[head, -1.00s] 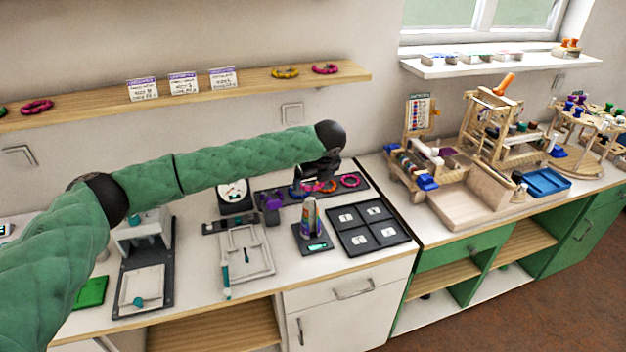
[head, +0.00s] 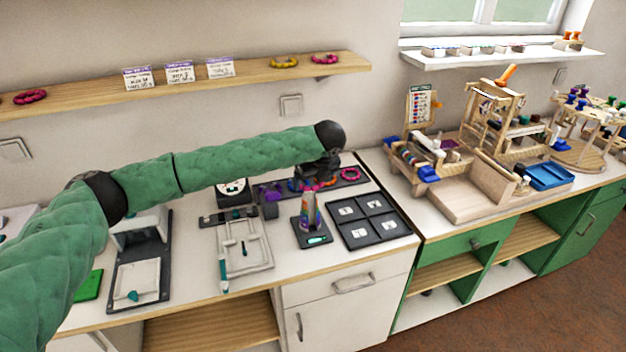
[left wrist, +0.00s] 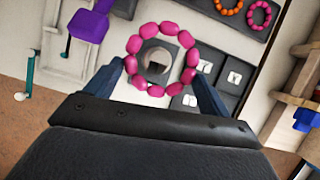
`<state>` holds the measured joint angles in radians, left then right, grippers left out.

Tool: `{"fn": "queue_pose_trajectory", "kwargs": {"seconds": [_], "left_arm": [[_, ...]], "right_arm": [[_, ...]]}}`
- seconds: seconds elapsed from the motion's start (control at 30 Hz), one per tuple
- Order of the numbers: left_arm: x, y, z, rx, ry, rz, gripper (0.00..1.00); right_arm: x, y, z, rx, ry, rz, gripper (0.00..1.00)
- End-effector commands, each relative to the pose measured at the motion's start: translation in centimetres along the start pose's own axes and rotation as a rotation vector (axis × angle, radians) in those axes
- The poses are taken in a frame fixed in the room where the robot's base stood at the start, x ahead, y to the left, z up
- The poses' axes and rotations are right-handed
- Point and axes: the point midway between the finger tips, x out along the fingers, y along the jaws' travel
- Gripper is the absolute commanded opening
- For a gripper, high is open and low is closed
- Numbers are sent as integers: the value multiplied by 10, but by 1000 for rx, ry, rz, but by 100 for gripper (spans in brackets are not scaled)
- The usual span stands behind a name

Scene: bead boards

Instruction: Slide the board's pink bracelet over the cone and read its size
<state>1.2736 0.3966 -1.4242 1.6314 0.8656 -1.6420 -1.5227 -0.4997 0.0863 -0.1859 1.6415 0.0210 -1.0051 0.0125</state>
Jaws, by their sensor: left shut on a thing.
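My left gripper (left wrist: 160,85) is shut on a pink beaded bracelet (left wrist: 133,45), held as a ring between the fingers. In the head view the gripper (head: 314,181) is just above the multicoloured cone (head: 310,212), which stands upright on a dark base with a lit green display (head: 317,240). In the left wrist view the grey top of the cone (left wrist: 156,62) shows inside the ring. I cannot tell whether its tip has passed through the ring. The display's reading is too small to read. My right gripper is not in view.
The dark bracelet board (head: 362,183) behind the cone holds another pink bracelet (head: 351,174) and an orange one (left wrist: 230,4). A dark tray with square compartments (head: 372,220) stands right of the cone, a white frame device (head: 243,246) left. A shelf (head: 200,83) is above.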

Motion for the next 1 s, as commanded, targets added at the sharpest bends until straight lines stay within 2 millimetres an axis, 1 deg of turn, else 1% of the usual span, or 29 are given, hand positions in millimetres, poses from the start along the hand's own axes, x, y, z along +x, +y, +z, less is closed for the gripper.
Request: {"fn": "queue_pose_trajectory", "kwargs": {"seconds": [0.2,0.57,0.8,1.0], "left_arm": [[11,0,-5,0,0,1,56],[37,0,-17,-1,0,1,56],[54,0,-25,-1,1,0,56],[63,0,-29,-1,0,0,56]], "right_arm": [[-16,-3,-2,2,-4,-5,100],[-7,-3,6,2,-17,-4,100],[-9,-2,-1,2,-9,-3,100],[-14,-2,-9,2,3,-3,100]]}}
